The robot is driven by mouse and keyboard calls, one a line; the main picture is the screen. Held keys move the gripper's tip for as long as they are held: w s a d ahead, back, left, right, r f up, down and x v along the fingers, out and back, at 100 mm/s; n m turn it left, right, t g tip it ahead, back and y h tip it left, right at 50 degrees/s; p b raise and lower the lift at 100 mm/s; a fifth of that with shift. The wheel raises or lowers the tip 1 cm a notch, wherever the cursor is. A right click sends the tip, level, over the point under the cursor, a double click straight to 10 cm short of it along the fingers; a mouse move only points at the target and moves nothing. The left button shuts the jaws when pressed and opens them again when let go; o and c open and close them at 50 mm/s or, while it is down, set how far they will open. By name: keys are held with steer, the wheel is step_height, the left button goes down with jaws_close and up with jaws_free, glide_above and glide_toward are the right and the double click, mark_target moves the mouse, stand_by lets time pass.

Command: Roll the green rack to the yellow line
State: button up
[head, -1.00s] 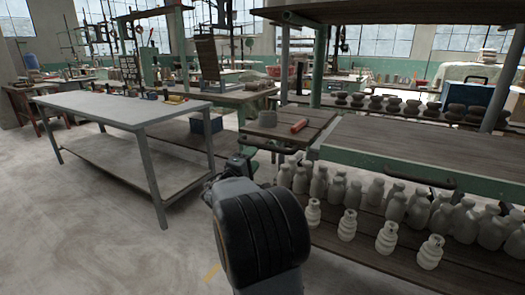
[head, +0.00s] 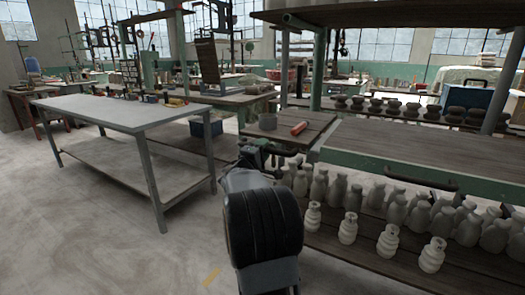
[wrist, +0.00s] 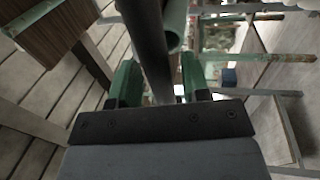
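The green rack (head: 365,160) stands on the right, with green rails, wooden shelves and a dark handle (head: 390,176) on its front rail. Another dark bar handle is at its left end, by my gripper (head: 262,152). In the wrist view, the green fingers of my gripper (wrist: 160,85) are open, one on each side of this dark bar (wrist: 148,40); a gap shows on the right side. A green tube (wrist: 174,25) of the rack is just beyond.
Several grey bottles (head: 396,210) and pale ribbed pieces (head: 348,228) stand on the rack's lower shelf. A grey table (head: 110,112) stands left. The floor at front left is clear.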

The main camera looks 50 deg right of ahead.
jaws_close()
steer(key=shift+a, duration=0.1)
